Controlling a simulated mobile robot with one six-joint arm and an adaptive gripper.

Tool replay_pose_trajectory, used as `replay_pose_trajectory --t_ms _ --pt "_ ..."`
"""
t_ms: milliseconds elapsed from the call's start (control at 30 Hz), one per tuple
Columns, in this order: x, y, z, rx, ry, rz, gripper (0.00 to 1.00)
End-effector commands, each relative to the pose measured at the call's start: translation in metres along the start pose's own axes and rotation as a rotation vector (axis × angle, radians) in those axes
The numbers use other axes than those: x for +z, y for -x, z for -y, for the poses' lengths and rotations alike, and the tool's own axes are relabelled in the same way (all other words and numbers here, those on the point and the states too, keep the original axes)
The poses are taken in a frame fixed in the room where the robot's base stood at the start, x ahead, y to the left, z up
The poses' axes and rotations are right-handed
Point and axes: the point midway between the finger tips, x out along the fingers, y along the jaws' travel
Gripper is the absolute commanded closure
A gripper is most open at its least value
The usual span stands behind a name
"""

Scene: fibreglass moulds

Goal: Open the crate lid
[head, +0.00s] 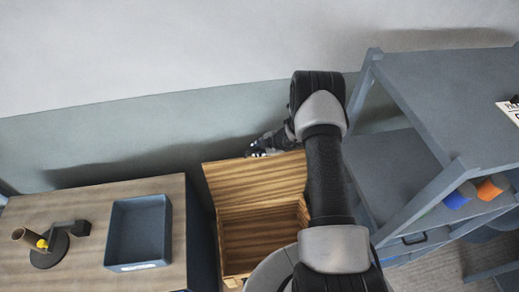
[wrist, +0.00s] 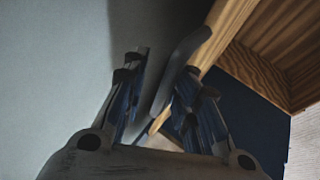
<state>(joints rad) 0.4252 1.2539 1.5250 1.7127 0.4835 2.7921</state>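The wooden crate (head: 235,267) stands on the floor in the middle of the head view. Its lid (head: 250,183) is raised at the back, and the inside of the crate shows below it. My gripper (head: 262,146) is at the lid's upper edge, partly hidden behind it and my arm. In the wrist view my gripper (wrist: 160,95) has its fingers apart. A dark grey bar, seemingly the lid's handle (wrist: 178,68), runs between them, nearer the right finger. The wooden lid edge (wrist: 222,28) is right of it. Contact with the handle cannot be told.
A wooden-topped table (head: 85,204) at the left holds a blue-grey tray (head: 138,262) and a dark stand (head: 50,250) with a yellow ball. A grey shelf unit (head: 450,95) with coloured rolls (head: 490,188) stands at the right. The wall (head: 120,130) is close behind the crate.

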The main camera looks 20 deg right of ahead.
Motion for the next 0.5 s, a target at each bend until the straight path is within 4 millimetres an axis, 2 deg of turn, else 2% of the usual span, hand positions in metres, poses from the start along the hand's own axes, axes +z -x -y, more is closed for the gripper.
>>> replay_pose_trajectory --t_ms 333,500 --pt "0.000 0.002 0.000 0.000 -0.001 -0.001 0.71" --pt "0.001 0.023 -0.002 0.003 -0.002 0.001 0.71"
